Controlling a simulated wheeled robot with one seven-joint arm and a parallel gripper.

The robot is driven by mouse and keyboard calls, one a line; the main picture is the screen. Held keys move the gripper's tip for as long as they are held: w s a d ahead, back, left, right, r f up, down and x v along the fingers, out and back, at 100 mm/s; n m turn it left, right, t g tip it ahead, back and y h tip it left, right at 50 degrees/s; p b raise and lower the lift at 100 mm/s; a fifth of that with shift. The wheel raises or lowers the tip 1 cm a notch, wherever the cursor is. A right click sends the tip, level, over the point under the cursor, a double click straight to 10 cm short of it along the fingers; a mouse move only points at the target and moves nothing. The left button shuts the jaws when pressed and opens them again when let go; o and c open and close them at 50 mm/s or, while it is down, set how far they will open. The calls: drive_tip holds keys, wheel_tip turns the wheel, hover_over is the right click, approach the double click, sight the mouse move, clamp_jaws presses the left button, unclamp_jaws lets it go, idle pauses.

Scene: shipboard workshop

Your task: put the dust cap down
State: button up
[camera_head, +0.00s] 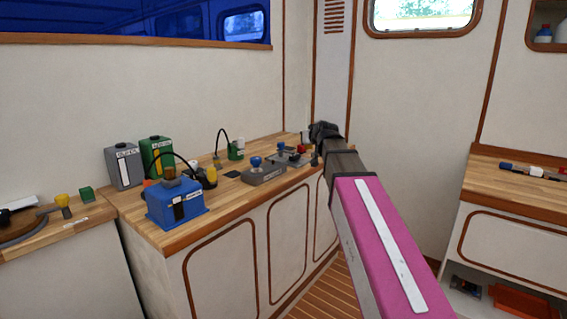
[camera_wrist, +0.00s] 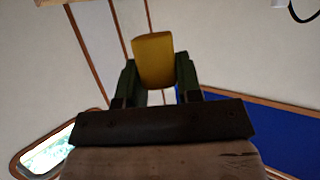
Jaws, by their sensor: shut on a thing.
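My gripper (camera_head: 323,130) is at the far right end of the wooden workbench in the head view, on the end of my outstretched arm. In the wrist view my gripper (camera_wrist: 156,75) is shut on a yellow block-like piece, which I take to be the dust cap (camera_wrist: 153,55). The piece sits between the two dark green fingers and sticks out past their tips. In the head view the held piece is hidden by my gripper and arm. I cannot tell how high above the bench it is.
The workbench (camera_head: 172,240) holds a blue box (camera_head: 178,208), grey and green canisters (camera_head: 124,167), a grey device with a blue knob (camera_head: 264,176) and several small parts. A second counter (camera_head: 520,196) with tools stands at right. The bench's front edge is mostly clear.

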drive_tip(key=w+d+m+h, duration=0.1)
drive_tip(key=d+m+h, duration=0.25)
drive_tip(key=d, duration=0.55)
drive_tip(key=s+a+n+g+y, duration=0.1)
drive_tip(key=s+a+n+y, duration=0.1)
drive_tip(key=a, duration=0.7)
drive_tip(key=s+a+r+n+g+y, duration=0.1)
drive_tip(key=s+a+n+g+y, duration=0.1)
drive_tip(key=a+n+y, duration=0.3)
drive_tip(key=s+a+r+n+g+y, duration=0.1)
drive_tip(key=s+a+n+y, duration=0.2)
drive_tip(key=a, duration=1)
drive_tip(key=shift+a+r+n+g, duration=0.2)
drive_tip(key=shift+a+n+g, duration=0.1)
drive_tip(key=shift+n, duration=0.05)
drive_tip(key=shift+y, duration=0.25)
drive_tip(key=w+d+f, duration=0.1)
drive_tip(key=w+f, duration=0.1)
drive_tip(key=w, duration=0.1)
drive_tip(key=w+d+f, duration=0.1)
drive_tip(key=w+f, duration=0.1)
drive_tip(key=w, duration=0.2)
drive_tip(key=w+d+f, duration=0.2)
drive_tip(key=w+f, duration=0.1)
drive_tip(key=w, duration=0.1)
drive_tip(key=shift+f, duration=1.8)
drive_tip(key=shift+f, duration=0.15)
